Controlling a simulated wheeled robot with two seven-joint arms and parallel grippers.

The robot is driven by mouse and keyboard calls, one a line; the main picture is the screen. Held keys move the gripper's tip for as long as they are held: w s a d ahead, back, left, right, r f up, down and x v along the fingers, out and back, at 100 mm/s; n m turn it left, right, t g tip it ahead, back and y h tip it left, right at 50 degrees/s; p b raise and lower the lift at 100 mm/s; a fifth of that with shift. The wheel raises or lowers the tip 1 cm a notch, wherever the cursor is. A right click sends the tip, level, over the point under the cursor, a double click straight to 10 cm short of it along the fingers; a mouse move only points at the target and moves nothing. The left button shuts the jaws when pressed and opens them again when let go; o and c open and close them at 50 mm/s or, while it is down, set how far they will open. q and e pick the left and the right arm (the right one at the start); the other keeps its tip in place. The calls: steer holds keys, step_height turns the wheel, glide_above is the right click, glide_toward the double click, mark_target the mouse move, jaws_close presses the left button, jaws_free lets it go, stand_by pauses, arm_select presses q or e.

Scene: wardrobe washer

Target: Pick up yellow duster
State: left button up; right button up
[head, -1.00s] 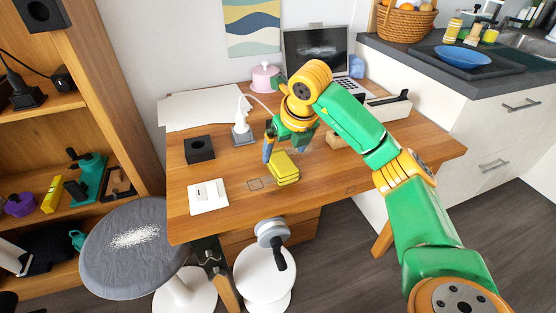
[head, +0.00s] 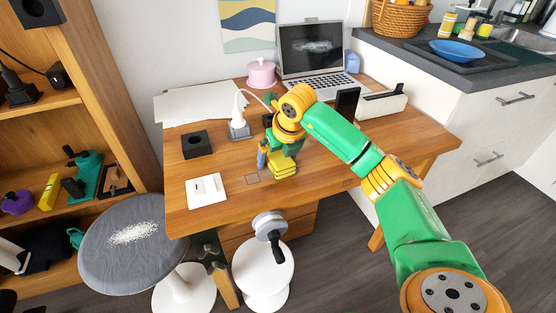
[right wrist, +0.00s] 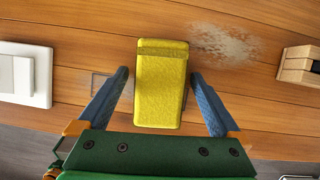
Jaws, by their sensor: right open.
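The yellow duster (head: 282,170) lies on the wooden desk near its front edge. In the right wrist view the duster (right wrist: 161,84) lies between the two blue fingers, with a gap on each side. My right gripper (right wrist: 161,92) is open and points down over the duster. In the head view the right gripper (head: 278,160) hides part of the duster's far side. My left gripper is not in view.
A white switch plate (head: 206,190) lies left of the duster, and a black box (head: 197,145) stands behind it. A laptop (head: 312,60) stands at the back. A pale powdery patch (right wrist: 222,44) lies near the duster. A grey stool (head: 130,270) stands front left.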

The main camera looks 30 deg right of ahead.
mark_target(277, 155)
steer(key=c, duration=1.4)
steer(key=shift+r, duration=0.1)
steer(key=shift+r, duration=0.35)
steer(key=r, duration=0.3)
steer(key=shift+a+r+p, duration=0.2)
steer(key=shift+r+p, duration=0.05)
steer(key=shift+p, duration=0.05)
steer(key=s+a+r, duration=0.2)
steer(key=a+r, duration=0.1)
steer(key=s+a+r+p, duration=0.1)
steer(key=s+a+r, duration=0.2)
steer(key=a, duration=0.1)
steer(key=s+a+r+p, duration=0.1)
steer(key=s+a+r, duration=0.2)
steer(key=a, duration=0.1)
steer(key=shift+s, duration=0.1)
